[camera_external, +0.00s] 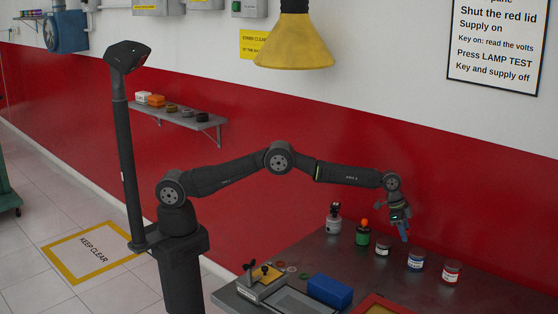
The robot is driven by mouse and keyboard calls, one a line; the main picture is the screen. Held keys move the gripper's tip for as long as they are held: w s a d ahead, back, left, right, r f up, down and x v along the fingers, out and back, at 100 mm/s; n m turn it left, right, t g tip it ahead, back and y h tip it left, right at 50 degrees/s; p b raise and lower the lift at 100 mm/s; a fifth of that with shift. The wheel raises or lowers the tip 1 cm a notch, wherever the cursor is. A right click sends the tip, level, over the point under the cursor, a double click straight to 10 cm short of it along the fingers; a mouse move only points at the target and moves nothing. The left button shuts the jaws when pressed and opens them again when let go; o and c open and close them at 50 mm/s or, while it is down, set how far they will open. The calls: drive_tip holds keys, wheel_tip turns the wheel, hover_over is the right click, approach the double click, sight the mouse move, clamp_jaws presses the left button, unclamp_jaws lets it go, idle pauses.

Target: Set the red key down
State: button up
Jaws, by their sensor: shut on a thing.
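My gripper (403,232) points down above the far part of the dark bench, behind the row of small jars. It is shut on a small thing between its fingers. Blue shows at the fingertips, but I cannot tell whether that is the fingers or the held thing. I cannot make out a red key anywhere in this view. The gap between the fingertips and the bench top is hard to judge.
The bench (330,255) carries a white-labelled jar (382,249), a blue-banded jar (415,260), a red-banded jar (451,272), a green bottle (362,236) and a grey bottle (333,220). A blue box (329,291) and red frame (383,304) lie nearer.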

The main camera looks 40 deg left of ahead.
drive_tip(key=shift+w+a+f, duration=0.1)
drive_tip(key=shift+w+f, duration=0.3)
drive_tip(key=shift+w, duration=0.2)
drive_tip(key=shift+w+a+f, duration=0.1)
drive_tip(key=shift+w+f, duration=0.25)
drive_tip(key=shift+w, duration=0.25)
wheel_tip(320, 180, down, 2)
drive_tip(key=shift+s+d+f, duration=0.1)
drive_tip(key=shift+f, duration=0.6)
drive_tip(key=shift+f, duration=0.15)
drive_tip(key=o, duration=0.9)
drive_tip(key=shift+o, duration=0.2)
drive_tip(key=v, duration=1.6)
drive_tip(key=shift+r, duration=0.2)
drive_tip(key=shift+o, duration=0.5)
drive_tip(key=shift+s+a+r, duration=0.15)
drive_tip(key=shift+a+r, duration=0.2)
drive_tip(key=shift+r, duration=0.05)
